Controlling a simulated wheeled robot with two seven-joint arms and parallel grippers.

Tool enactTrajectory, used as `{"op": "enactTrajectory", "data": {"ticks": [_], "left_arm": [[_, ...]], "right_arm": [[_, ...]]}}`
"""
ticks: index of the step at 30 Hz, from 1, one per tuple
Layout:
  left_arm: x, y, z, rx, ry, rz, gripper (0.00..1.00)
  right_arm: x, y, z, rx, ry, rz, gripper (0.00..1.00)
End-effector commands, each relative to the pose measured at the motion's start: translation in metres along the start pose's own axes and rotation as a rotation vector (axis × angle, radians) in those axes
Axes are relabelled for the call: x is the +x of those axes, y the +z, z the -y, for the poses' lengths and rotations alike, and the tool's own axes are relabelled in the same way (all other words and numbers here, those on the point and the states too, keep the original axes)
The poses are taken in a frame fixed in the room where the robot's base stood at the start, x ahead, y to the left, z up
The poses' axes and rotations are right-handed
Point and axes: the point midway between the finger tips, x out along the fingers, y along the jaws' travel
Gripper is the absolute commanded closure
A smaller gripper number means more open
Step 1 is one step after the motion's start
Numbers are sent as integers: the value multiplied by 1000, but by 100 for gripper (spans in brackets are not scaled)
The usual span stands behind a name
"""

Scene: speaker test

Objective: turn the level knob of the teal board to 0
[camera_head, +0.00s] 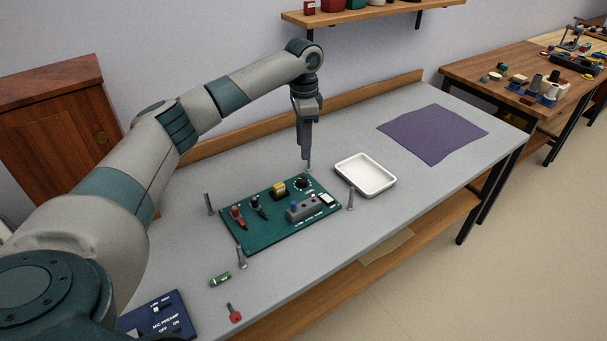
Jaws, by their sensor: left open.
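The teal board (264,236) lies on the grey bench with switches, a yellow part, a grey block and a black round knob (301,184) near its far right corner. The lettering by this knob seems to read LEVEL. Its pointer and setting are too small to read. My left gripper (304,153) points down behind the knob, above the board's far edge, and appears apart from it. The left gripper is open, though its fingers overlap in this view and the gap is hard to see. My right gripper is not in view.
Thin grey posts (350,198) stand around the board's corners. A white tray (365,188) is right of the board, and a purple mat (440,126) lies farther right. A green cylinder (220,279), a red key-like piece (234,313) and a blue board (148,325) lie in front.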

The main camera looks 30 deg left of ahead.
Motion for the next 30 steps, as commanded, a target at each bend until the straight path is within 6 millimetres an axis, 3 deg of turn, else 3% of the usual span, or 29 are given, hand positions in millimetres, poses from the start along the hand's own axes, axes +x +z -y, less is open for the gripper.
{"op": "enactTrajectory", "data": {"ticks": [12, 18, 30], "left_arm": [[76, 0, 0, -1, 2, 2, 57], [104, 0, 0, 0, 1, 1, 57], [120, 0, 0, 0, 0, -1, 57]], "right_arm": [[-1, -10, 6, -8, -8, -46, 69], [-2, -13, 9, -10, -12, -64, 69], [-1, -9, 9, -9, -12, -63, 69]]}}
